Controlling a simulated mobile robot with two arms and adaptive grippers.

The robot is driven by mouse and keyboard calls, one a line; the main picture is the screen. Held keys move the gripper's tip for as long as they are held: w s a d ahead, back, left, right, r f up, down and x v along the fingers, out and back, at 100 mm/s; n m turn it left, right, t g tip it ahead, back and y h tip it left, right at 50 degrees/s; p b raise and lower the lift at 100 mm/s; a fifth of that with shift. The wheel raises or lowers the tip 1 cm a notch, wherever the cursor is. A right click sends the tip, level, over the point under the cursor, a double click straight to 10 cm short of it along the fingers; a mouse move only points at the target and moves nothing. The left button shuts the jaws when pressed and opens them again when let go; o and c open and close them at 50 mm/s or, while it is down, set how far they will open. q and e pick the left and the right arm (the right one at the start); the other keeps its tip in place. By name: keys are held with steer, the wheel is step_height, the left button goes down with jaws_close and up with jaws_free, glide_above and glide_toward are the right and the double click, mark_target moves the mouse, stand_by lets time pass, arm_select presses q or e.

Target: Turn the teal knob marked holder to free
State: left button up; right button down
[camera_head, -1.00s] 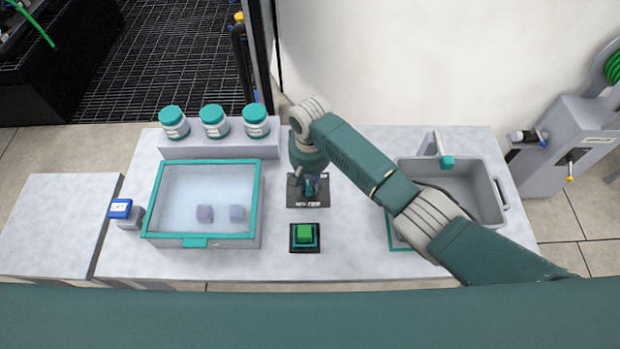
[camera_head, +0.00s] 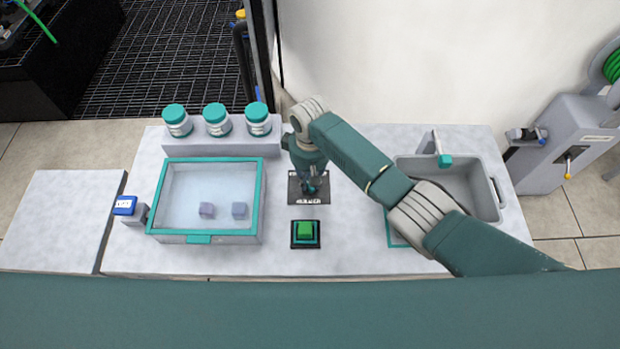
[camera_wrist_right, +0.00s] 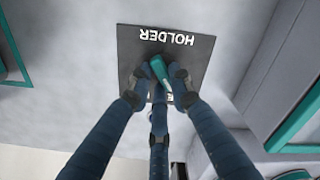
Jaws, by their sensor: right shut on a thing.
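The teal knob (camera_wrist_right: 159,70) is a bar-shaped handle on a dark plate (camera_wrist_right: 186,62), seen in the right wrist view. The plate bears the white word HOLDER, upside down in that view. A second label on it is mostly hidden by my fingers. My right gripper (camera_wrist_right: 157,77) is shut on the knob, with its fingers around it. The knob's bar lies slanted relative to the plate's edges. In the head view my right gripper (camera_head: 311,184) is over the dark plate (camera_head: 295,194) and hides most of the knob. My left gripper is not in view.
A green button (camera_head: 305,231) sits just in front of the plate. A teal-rimmed clear-lidded box (camera_head: 206,163) with two small cubes is to the left, with three jars (camera_head: 217,119) behind.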

stand_by(0.3)
steer(key=c, duration=1.6)
jaws_free()
steer(key=shift+o, duration=0.2)
step_height(320, 180, up, 12)
steer(key=shift+s+f, duration=0.1)
